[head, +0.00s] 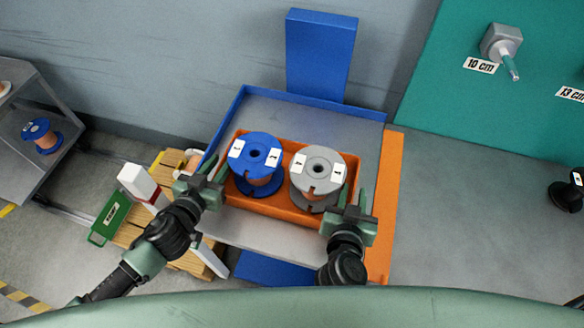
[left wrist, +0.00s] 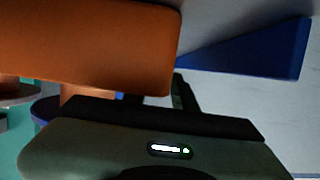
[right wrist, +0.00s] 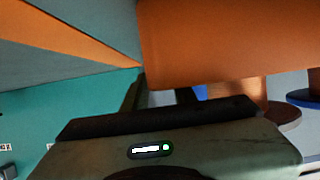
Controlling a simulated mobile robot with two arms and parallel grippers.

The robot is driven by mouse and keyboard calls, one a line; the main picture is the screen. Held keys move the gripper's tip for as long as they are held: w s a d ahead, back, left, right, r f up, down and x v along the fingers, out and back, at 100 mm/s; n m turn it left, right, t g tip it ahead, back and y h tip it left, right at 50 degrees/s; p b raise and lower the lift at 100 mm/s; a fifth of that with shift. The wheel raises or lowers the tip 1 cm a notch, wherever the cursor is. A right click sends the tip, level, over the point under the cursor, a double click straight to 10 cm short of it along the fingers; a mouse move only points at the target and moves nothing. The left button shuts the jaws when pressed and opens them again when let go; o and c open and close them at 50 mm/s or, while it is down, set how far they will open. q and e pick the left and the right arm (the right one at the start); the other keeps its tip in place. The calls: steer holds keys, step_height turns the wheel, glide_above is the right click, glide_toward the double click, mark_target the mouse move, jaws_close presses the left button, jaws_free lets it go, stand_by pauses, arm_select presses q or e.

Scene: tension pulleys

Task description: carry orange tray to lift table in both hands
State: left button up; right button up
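The orange tray (head: 272,206) is on the grey plate of the blue-rimmed lift table (head: 300,108). A blue spool (head: 262,142) stands in its left half and a grey spool (head: 318,160) in its right half. My left gripper (head: 213,172) is at the tray's left end, and my right gripper (head: 358,198) is at its right end. Both look open, with fingers apart around the end walls. The tray also fills the upper part of the left wrist view (left wrist: 90,45) and right wrist view (right wrist: 230,40), hiding part of the fingers.
At left are a green case (head: 110,218) and a wooden pallet (head: 130,235). A shelf (head: 25,95) holds another blue spool (head: 42,135). A blue column (head: 320,55) stands behind.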

arm_select(q)
steer(key=v, duration=1.1)
steer(key=shift+s+r, duration=0.1)
steer(key=shift+s, duration=0.25)
arm_select(e)
steer(key=shift+s, duration=0.1)
steer(key=v, duration=1.2)
arm_select(q)
steer(key=shift+s+a, duration=0.1)
steer(key=shift+s, duration=0.05)
